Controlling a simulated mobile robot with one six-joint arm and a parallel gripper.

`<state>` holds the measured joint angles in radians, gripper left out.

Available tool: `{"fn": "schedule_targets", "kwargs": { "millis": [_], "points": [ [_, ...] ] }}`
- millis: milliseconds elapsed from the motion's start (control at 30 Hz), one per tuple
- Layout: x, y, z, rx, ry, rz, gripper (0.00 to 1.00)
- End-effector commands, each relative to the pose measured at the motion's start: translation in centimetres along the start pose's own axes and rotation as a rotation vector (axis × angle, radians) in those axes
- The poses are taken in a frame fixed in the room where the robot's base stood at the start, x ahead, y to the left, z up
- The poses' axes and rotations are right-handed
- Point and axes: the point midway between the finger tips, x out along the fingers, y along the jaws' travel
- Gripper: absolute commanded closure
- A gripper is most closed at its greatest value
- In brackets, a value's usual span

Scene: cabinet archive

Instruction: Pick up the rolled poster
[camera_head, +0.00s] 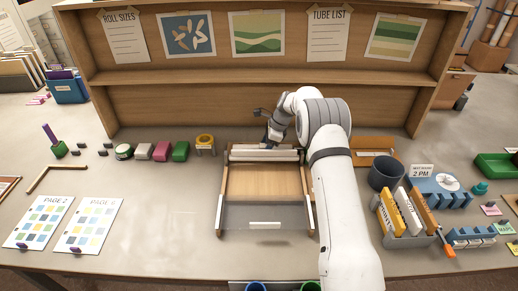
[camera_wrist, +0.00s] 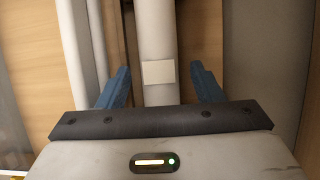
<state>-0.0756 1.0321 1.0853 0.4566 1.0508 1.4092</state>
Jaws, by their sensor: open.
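The rolled poster (camera_wrist: 157,35) is a white roll with a small pale label in the wrist view. It runs between the two blue fingers of my gripper (camera_wrist: 161,75), which are open with a gap on each side of it. In the head view my gripper (camera_head: 272,138) is above the back of a wooden tray (camera_head: 221,200), where a white roll (camera_head: 255,155) lies crosswise. My gripper hides part of that area. I cannot tell how far below the fingertips the roll lies.
More white lengths (camera_wrist: 73,45) run alongside on the left in the wrist view. A shelf back (camera_head: 190,105) rises behind the tray. A yellow roll stand (camera_head: 205,142) and colored rolls sit left; a dark cup (camera_head: 385,174) and file holder (camera_head: 405,237) stand right.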

Motion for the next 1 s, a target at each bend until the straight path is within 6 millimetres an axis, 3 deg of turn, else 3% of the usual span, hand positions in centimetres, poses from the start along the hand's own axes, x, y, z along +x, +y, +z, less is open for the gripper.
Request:
{"fn": "schedule_targets", "kwargs": {
  "millis": [100,700,1000],
  "points": [
    [0.00,0.00,-0.01,0.000,0.000,0.000,0.41],
    [-0.06,-0.02,-0.01,0.000,0.000,-0.001,0.90],
    [-0.64,-0.09,0.24,-0.001,0.000,-0.004,0.90]
  ]
}}
